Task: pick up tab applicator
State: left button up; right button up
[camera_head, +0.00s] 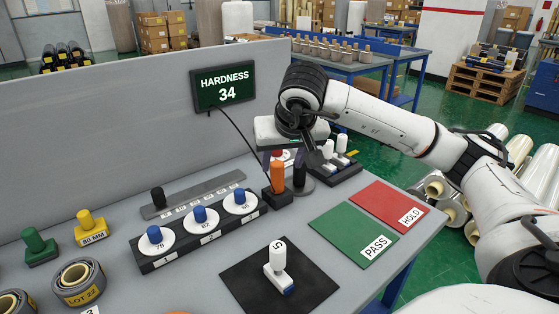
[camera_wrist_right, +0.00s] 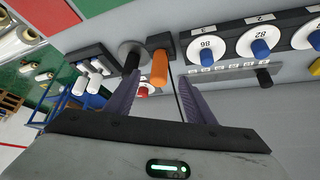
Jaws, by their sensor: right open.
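No label marks the tab applicator, so I cannot tell for certain which thing it is. An orange upright handle (camera_head: 277,174) stands in a black holder (camera_head: 279,199) beside the numbered blocks. My right gripper (camera_head: 283,181) is over this handle, open, its fingers pointing down. In the right wrist view the orange handle (camera_wrist_right: 160,68) shows between the spread fingertips, with no grip on it visible. A white piece marked 5 (camera_head: 278,254), with a blue end at its base, stands on a black mat (camera_head: 318,282). My left gripper is not in view.
A black rack (camera_head: 340,173) of white-handled pieces stands behind my gripper. A dark handle on a grey disc (camera_wrist_right: 132,48) is close beside the orange one. Blue-knobbed discs (camera_head: 200,220) are at left. Green PASS (camera_head: 345,225) and red HOLD (camera_head: 385,200) pads are bare.

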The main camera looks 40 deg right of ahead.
aim_at(274, 271)
jog(key=k, duration=1)
